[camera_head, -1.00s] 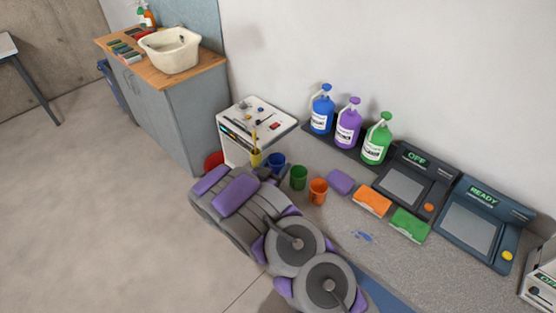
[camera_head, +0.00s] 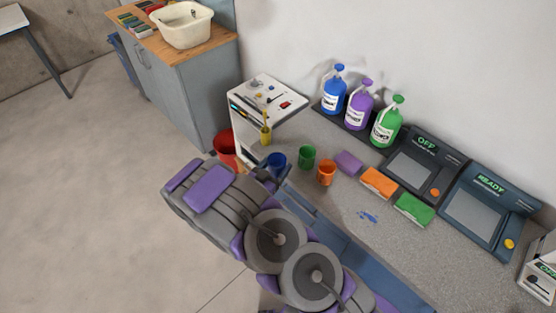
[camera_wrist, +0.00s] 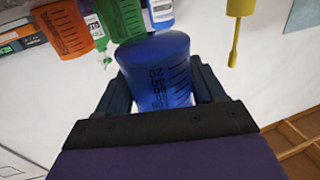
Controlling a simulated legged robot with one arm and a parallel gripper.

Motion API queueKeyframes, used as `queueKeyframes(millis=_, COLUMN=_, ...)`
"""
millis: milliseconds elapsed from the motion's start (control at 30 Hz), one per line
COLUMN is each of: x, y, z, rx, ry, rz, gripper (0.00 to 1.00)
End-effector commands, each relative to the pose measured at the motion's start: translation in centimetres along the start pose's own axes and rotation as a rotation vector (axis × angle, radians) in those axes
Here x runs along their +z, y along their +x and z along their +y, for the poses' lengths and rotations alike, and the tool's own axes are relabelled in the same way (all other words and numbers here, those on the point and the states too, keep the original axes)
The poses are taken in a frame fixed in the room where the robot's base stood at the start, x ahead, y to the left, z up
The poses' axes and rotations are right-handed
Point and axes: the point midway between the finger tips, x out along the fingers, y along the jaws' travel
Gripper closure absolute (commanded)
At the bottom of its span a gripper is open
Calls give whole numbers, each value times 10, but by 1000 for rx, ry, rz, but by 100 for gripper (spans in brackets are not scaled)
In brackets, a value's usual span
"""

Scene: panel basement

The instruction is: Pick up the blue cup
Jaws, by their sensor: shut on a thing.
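The blue cup (camera_wrist: 160,75) is between the two fingers of my gripper (camera_wrist: 160,95) in the wrist view. It has dark measuring marks on its side. My gripper is shut on it. In the head view the blue cup (camera_head: 277,162) shows just beyond the end of my arm, left of the green cup (camera_head: 307,156). My arm hides most of the gripper there, and I cannot tell whether the cup is clear of the counter.
An orange cup (camera_head: 326,172) stands right of the green cup on the grey counter (camera_head: 345,208). A yellow tool (camera_head: 266,134) hangs by the white panel (camera_head: 262,95). A red bucket (camera_head: 225,146) is left of it. Sponges, bottles and two consoles stand to the right.

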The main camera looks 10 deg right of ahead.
Motion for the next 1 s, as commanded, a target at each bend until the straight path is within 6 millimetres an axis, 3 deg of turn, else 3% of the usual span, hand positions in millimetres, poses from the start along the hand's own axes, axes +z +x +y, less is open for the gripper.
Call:
queueKeyframes(millis=333, x=-1, y=-12, z=3, rx=0, ry=0, rz=0, gripper=63)
queueKeyframes(millis=1000, x=-1, y=-14, z=4, rx=0, ry=-1, rz=-1, gripper=63)
